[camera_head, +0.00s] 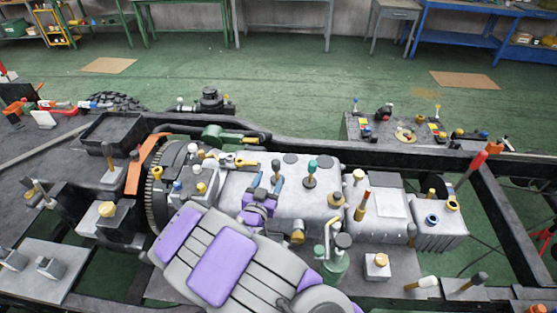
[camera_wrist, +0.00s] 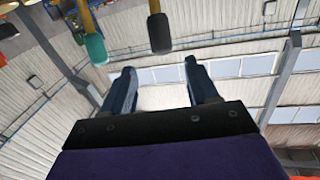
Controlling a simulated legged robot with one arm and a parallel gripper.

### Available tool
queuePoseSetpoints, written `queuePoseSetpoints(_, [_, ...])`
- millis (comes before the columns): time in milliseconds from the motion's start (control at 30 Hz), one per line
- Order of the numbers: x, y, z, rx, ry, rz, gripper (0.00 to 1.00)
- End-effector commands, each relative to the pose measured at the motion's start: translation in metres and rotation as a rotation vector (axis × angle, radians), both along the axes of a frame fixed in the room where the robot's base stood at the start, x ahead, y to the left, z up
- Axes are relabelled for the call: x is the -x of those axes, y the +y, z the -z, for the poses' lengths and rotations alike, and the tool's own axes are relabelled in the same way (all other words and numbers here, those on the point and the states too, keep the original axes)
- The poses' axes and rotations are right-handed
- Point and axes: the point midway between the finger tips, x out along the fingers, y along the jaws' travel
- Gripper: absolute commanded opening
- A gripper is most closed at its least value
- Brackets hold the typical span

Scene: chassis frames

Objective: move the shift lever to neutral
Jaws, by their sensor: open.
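Several levers stand on the grey gearbox housing (camera_head: 324,213), and I cannot tell for sure which is the shift lever. A dark-knobbed lever (camera_head: 276,167) stands just beyond my gripper (camera_head: 268,180); a green-knobbed lever (camera_head: 311,168) stands to its right. My gripper has blue fingers, open and apart, with nothing seen held between them. In the wrist view, the fingers (camera_wrist: 160,68) point toward a dark handle (camera_wrist: 159,32) that appears beyond their tips. A green handle on a yellow shaft (camera_wrist: 95,48) appears to the left. Contact is not visible.
A tilted red-and-yellow lever (camera_head: 362,205) and a yellow-capped block (camera_head: 376,265) stand to the right. A toothed flywheel (camera_head: 155,185) is left of the gearbox. Black chassis rails (camera_head: 310,148) run behind. Open green floor (camera_head: 290,75) lies beyond.

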Motion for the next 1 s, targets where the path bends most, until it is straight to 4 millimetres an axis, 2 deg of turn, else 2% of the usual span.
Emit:
queuePoseSetpoints(600, [-0.082, -0.022, 0.001, -0.005, 0.001, 0.002, 0.59])
queuePoseSetpoints(800, [-0.097, -0.023, 0.002, 0.001, 0.003, 0.001, 0.59])
queuePoseSetpoints(1000, [-0.101, -0.022, 0.001, 0.002, 0.003, 0.000, 0.59])
